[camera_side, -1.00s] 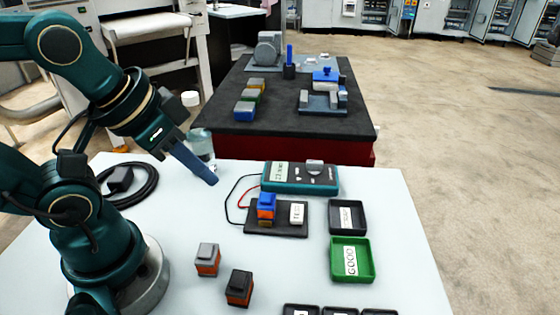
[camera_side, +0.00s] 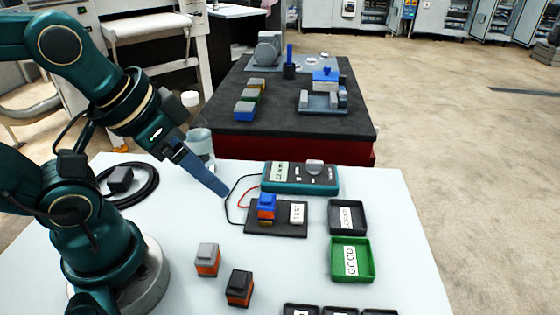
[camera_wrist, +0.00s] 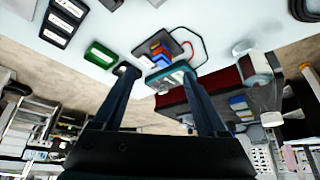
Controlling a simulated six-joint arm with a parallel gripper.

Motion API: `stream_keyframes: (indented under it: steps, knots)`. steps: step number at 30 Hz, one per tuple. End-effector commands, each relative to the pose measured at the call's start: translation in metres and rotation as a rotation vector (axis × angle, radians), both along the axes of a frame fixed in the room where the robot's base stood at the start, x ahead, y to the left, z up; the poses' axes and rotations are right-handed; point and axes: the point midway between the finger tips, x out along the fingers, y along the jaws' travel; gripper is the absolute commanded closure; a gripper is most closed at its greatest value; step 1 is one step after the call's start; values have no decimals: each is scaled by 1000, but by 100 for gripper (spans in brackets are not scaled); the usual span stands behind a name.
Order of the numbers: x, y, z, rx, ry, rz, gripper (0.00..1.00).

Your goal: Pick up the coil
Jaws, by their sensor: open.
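Three coil-like blocks stand on the white table in the side view. A blue-and-orange coil (camera_side: 266,205) stands on the dark test plate (camera_side: 289,232); it also shows between my finger lines in the wrist view (camera_wrist: 161,50). An orange coil with a grey top (camera_side: 207,260) and an orange coil with a black top (camera_side: 239,288) stand nearer the front, apart from each other. My gripper (camera_side: 224,193) hangs above the table, left of the blue coil and apart from it. In the wrist view its two fingers (camera_wrist: 153,70) are spread with nothing held.
A teal meter (camera_side: 301,178) with red and black leads lies behind the plate. A green GOOD tray (camera_side: 369,272) and a dark tray (camera_side: 363,218) stand to its right. A clear jar (camera_side: 200,142) stands behind my gripper. Table space left of the plate is clear.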

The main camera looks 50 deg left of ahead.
Motion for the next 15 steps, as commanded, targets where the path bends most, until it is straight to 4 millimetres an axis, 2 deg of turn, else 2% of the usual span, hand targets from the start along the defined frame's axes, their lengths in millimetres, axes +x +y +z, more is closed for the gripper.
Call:
stream_keyframes:
  steps: [5,9,15]
  knots:
    - [1,0,2,-33,-5,61,25]
    - [17,0,16,-109,-8,204,25]
    - [47,2,17,-189,71,393,25]
